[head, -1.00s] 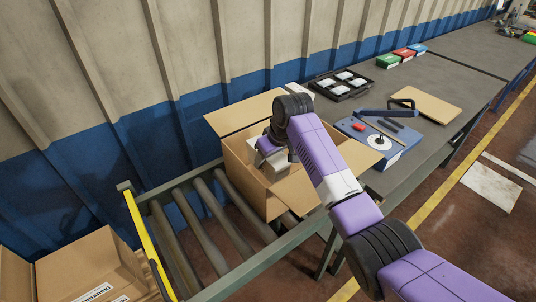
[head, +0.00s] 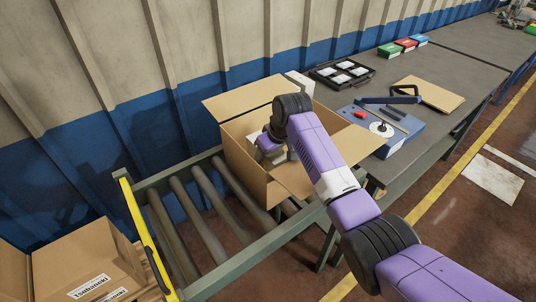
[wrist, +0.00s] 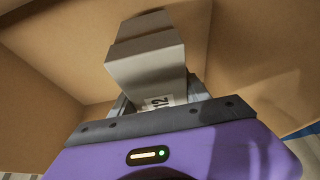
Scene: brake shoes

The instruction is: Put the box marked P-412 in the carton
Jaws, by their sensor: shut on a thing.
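The open carton (head: 247,181) stands on the roller conveyor with its flaps spread. My gripper (wrist: 155,98) is inside the carton's opening, shut on a grey box (wrist: 147,62). I cannot tell whether the box touches the carton's floor.
Another carton (head: 80,262) is at lower left, beyond a yellow rail (head: 146,238).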

